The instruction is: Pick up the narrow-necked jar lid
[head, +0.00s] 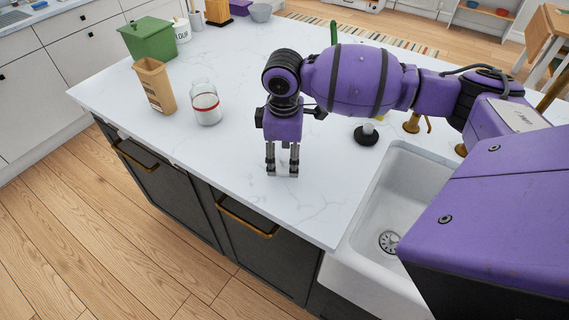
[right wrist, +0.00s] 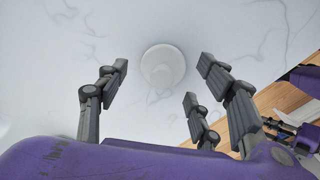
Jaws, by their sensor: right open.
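My right gripper (head: 282,173) points down over the white countertop near its front edge, with its fingers apart and empty. In the right wrist view, a white round lid-like piece with a raised middle (right wrist: 163,66) lies on the counter beyond and between the open fingers (right wrist: 165,85), apart from them. In the head view I cannot make this piece out behind the gripper. A clear glass jar with white contents and a red band (head: 206,104) stands left of the gripper. Part of what looks like my left gripper (right wrist: 290,132) shows at the right edge of the wrist view.
A brown paper bag (head: 155,85) and a green bin (head: 149,39) stand at the back left. The counter around the gripper's front is clear.

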